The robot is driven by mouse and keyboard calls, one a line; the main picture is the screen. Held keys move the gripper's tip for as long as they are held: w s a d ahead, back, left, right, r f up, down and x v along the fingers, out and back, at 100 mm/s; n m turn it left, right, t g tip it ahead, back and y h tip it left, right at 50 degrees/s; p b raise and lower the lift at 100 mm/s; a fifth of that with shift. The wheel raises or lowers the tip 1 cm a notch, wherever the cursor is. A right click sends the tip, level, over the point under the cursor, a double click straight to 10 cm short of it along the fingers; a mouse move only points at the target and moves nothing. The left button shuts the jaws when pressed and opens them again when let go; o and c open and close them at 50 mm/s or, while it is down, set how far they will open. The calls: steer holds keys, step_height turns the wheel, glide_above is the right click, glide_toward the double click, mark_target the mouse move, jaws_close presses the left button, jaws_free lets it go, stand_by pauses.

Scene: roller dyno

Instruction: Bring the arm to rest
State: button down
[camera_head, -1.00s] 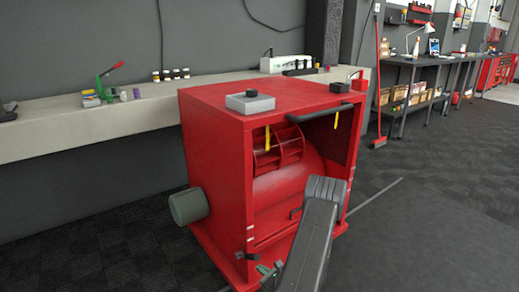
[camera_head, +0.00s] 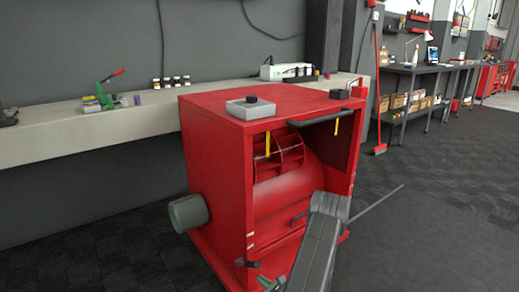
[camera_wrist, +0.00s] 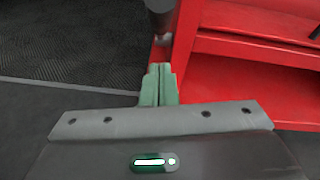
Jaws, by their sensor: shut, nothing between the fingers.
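My arm (camera_head: 318,245) reaches up from the bottom of the head view, in front of the red dyno cabinet (camera_head: 217,165). My gripper (camera_wrist: 159,85) shows in the wrist view with its two green fingers together and nothing between them. In the head view its green fingers (camera_head: 270,284) show at the bottom edge, partly hidden by my arm. In the wrist view the fingertips are close to a dark rod-like part (camera_wrist: 160,20) and the red cabinet base (camera_wrist: 225,80); I cannot tell whether they touch.
A grey box with a black knob (camera_head: 251,108) sits on the cabinet top. A black handle (camera_head: 318,119) runs along its front edge. A grey cylinder (camera_head: 188,213) sticks out on the left. A pale ledge (camera_head: 60,146) runs behind. The dark floor (camera_head: 430,220) at right is open.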

steer(key=s+d+r+g+h+p, duration=0.1)
steer(key=s+d+r, duration=0.5)
steer(key=s+d, duration=0.1)
steer(key=s+a+x, duration=0.1)
steer(key=x, duration=1)
step_height(320, 180, down, 14)
steer(key=d+t+y+b, duration=0.1)
steer(key=t+y+b, duration=0.3)
steer(key=b, duration=0.4)
steer(key=shift+t+b, duration=0.3)
steer(key=shift+t, duration=0.4)
